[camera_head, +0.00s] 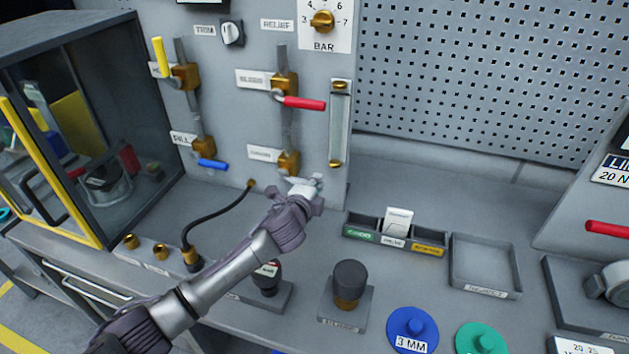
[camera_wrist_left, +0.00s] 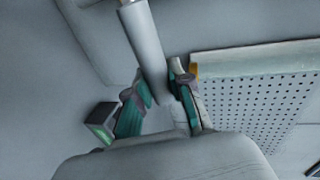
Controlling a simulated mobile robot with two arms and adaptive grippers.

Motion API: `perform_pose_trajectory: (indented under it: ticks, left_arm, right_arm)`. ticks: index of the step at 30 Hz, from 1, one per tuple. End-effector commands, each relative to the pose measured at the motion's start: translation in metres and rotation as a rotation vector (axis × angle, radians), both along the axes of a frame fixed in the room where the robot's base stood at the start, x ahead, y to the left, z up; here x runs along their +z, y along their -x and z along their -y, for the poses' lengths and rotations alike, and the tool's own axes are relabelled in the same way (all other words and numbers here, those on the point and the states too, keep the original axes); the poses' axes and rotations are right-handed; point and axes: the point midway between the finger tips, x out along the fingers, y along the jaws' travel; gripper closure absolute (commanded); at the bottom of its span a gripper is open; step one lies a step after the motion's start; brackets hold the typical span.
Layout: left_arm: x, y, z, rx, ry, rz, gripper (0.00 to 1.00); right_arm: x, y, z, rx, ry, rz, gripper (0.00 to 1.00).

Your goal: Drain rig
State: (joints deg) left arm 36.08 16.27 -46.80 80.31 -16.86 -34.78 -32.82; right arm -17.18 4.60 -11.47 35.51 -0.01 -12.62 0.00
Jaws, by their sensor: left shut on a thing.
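The rig panel (camera_head: 225,120) carries several brass valves on grey pipes. The drain valve (camera_head: 288,162) is the lower right one, beside a label that seems to read DRAIN. My left gripper (camera_head: 306,190) is just below and in front of it, shut on a pale grey lever. In the left wrist view the grey lever (camera_wrist_left: 145,45) runs between the teal-padded fingers (camera_wrist_left: 157,98). The bleed valve has a red lever (camera_head: 303,103), the fill valve a blue lever (camera_head: 212,164), and the top left valve an upright yellow lever (camera_head: 160,57). My right gripper is not in view.
A sight tube (camera_head: 339,125) stands right of the valves. A black hose (camera_head: 215,212) runs from the panel to a brass fitting. A labelled three-part tray (camera_head: 380,236), an empty tray (camera_head: 486,262) and a dark knob on a stand (camera_head: 349,280) sit on the bench. A glass-fronted cabinet (camera_head: 125,75) is left.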

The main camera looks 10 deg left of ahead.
Motion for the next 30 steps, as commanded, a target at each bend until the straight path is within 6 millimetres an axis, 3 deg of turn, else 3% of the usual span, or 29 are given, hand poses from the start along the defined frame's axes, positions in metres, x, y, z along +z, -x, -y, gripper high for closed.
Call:
perform_pose_trajectory:
  ticks: [19,20,24,30]
  left_arm:
    - [-0.0061,0.0001,-0.0004,0.000,-0.053,0.008,1.00]
    - [-0.0062,0.0001,-0.0005,0.000,-0.053,0.008,0.74]
    - [-0.0060,0.0002,-0.0004,0.001,-0.051,0.008,0.53]
    - [-0.0052,0.0000,-0.0002,0.000,-0.048,0.009,0.53]
  right_arm:
    - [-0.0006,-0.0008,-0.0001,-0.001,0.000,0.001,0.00]
    - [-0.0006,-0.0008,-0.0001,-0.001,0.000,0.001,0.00]
    - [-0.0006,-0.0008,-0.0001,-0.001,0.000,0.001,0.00]
    - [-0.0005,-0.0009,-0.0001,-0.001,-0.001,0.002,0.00]
